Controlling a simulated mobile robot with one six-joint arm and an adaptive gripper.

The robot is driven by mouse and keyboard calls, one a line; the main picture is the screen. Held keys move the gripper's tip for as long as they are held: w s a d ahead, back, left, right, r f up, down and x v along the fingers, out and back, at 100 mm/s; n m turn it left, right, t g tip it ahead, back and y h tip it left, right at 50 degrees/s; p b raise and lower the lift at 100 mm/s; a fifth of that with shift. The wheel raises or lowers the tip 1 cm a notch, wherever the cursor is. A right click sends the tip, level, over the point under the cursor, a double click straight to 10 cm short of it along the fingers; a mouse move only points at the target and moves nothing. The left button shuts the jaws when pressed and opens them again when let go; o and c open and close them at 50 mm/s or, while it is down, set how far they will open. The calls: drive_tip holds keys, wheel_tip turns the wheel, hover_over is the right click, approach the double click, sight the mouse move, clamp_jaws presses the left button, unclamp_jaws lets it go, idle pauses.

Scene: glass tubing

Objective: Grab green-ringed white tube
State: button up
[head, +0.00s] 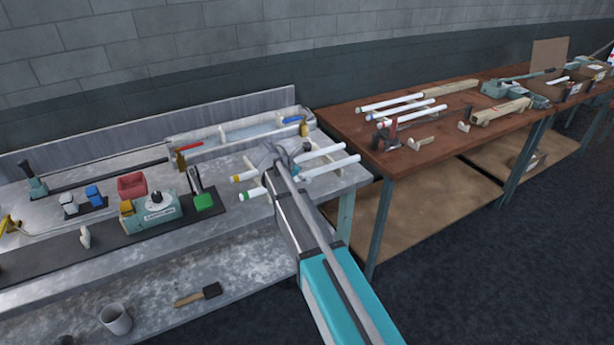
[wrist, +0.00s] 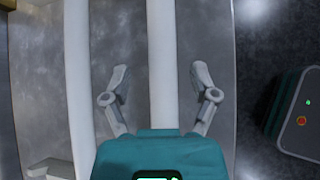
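The green-ringed white tube (head: 335,166) lies along the front right of the metal bench, its green ring (head: 244,197) at its left end. My arm hides its middle. A yellow-ringed white tube (head: 326,152) lies behind it, roughly parallel. My gripper (head: 284,156) is over these tubes. In the wrist view my gripper (wrist: 160,78) is open, one finger on each side of a white tube (wrist: 162,60). This tube is the one nearer the bench edge, so it appears to be the green-ringed one; its ring is out of that view. I cannot tell the fingers' exact height.
Another white tube (wrist: 78,85) runs just left of the fingers in the wrist view. The metal bench (head: 60,240) carries a green and grey device (head: 150,213), a red box (head: 132,185) and a green block (head: 203,202). A wooden table (head: 405,155) with more tubes stands at right.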

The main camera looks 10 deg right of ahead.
clamp_jaws()
drive_tip(key=shift+r, duration=0.2)
idle(0.3)
drive_tip(key=shift+r+p, duration=0.75)
drive_tip(key=shift+p, duration=0.2)
drive_tip(key=s+a+r+p, duration=0.9)
drive_tip(key=s+r+p, duration=0.1)
drive_tip(key=r+p, duration=0.1)
drive_tip(key=shift+s+a, duration=0.15)
drive_tip(key=shift+s, duration=0.05)
